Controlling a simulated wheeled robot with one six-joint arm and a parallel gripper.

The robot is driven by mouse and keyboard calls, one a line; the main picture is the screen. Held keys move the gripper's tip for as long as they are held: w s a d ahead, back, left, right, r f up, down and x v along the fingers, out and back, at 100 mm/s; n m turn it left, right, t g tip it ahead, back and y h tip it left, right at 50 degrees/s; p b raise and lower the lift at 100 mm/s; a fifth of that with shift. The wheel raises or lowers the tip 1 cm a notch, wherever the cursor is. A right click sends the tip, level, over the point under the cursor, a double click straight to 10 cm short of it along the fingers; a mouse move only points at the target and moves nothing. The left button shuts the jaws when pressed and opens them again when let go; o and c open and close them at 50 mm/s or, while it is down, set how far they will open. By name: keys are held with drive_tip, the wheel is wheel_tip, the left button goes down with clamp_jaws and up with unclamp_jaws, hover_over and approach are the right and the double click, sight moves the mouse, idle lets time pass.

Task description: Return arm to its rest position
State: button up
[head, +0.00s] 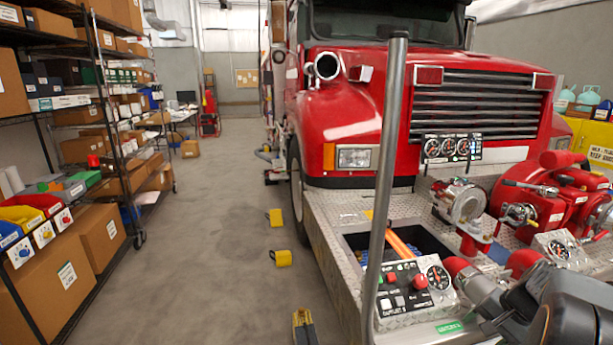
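My arm (560,312) reaches in from the lower right corner of the head view, dark grey with an orange mark.
A grey upright pole (390,180) crosses the front. Loaded shelves (100,130) line the left. The aisle floor is mostly clear, with yellow chocks (281,258) near the truck.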

drive_tip(key=s+a+r+n+h, duration=0.1)
drive_tip(key=s+a+r+n, duration=0.1)
drive_tip(key=a, duration=0.6)
drive_tip(key=s+a+r+n+h+p, duration=0.1)
drive_tip(key=s+a+n, duration=0.3)
drive_tip(key=a, duration=0.4)
drive_tip(key=s+a+r+n+h+p, duration=0.1)
drive_tip(key=s+a+r+n, duration=0.1)
drive_tip(key=a+n, duration=0.3)
drive_tip(key=a, duration=0.4)
drive_tip(key=shift+s+r+t, duration=0.35)
drive_tip(key=shift+s+t, duration=0.05)
idle(1.9)
